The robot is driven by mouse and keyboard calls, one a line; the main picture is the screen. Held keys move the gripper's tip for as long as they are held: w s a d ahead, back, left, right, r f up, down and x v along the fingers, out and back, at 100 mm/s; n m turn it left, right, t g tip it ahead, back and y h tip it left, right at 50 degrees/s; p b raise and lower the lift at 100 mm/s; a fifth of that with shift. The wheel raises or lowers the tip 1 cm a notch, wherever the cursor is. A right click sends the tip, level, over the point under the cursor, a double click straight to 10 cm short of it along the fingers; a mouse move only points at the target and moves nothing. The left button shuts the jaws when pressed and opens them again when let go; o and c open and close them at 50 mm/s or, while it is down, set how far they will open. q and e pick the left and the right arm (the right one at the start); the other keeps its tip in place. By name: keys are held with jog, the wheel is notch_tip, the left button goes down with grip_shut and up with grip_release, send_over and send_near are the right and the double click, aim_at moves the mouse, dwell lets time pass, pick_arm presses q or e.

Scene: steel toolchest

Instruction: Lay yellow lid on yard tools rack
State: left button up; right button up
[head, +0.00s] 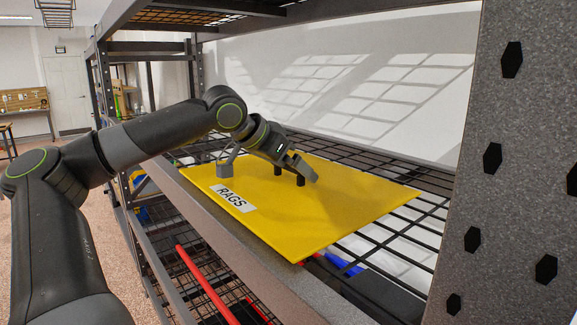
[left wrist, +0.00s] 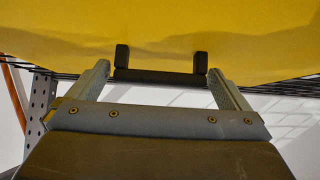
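The yellow lid (head: 345,205) is a flat yellow panel with a white "RAGS" label (head: 232,198) near its front left edge. It lies roughly level over the wire shelf of the rack (head: 425,205), its near corner reaching over the front beam. I cannot tell whether all of it touches the wires. A black handle (left wrist: 160,76) with two posts stands on it. My left gripper (head: 268,174) is just above the lid. Its two fingers are spread wide with the handle between them in the left wrist view (left wrist: 158,72). My right gripper is not in view.
A dark speckled upright (head: 515,190) with hexagonal holes stands close on the right. A lower shelf holds a long red tool (head: 207,285) and a blue item (head: 343,263). Another wire shelf (head: 200,18) hangs above. A white wall lies behind.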

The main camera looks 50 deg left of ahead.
aim_at(288, 164)
pick_arm(q)
jog(key=shift+r, duration=0.1)
jog(key=b+v, duration=0.4)
jog(key=b, duration=0.1)
jog(key=shift+s, duration=0.15)
jog(key=b+v, duration=0.1)
jog(key=v, duration=0.7)
dwell(0.5)
